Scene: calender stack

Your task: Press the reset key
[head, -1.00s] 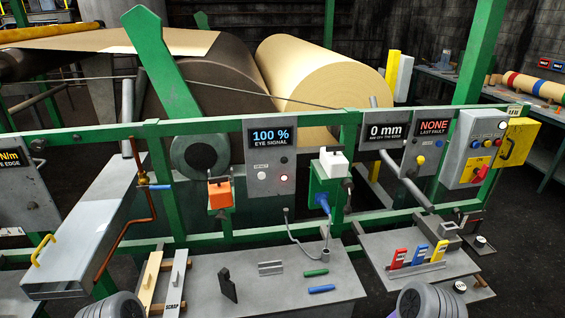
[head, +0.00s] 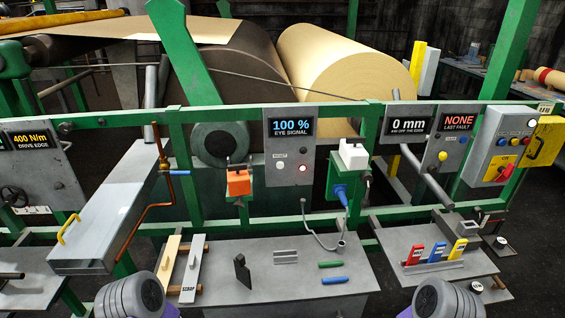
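The LAST FAULT panel (head: 449,140) is on the green rail at right and its display reads NONE. The lettering at these buttons is too small to tell which is the reset key. Only rounded grey parts of my two arms show at the bottom edge; neither gripper is in view.
The green rail (head: 225,113) runs across in front of large rolls. An orange box (head: 239,184) and a white box (head: 353,154) stick out from it. A grey bench (head: 225,262) below holds small tools. A control box (head: 496,146) with a yellow cover is at right.

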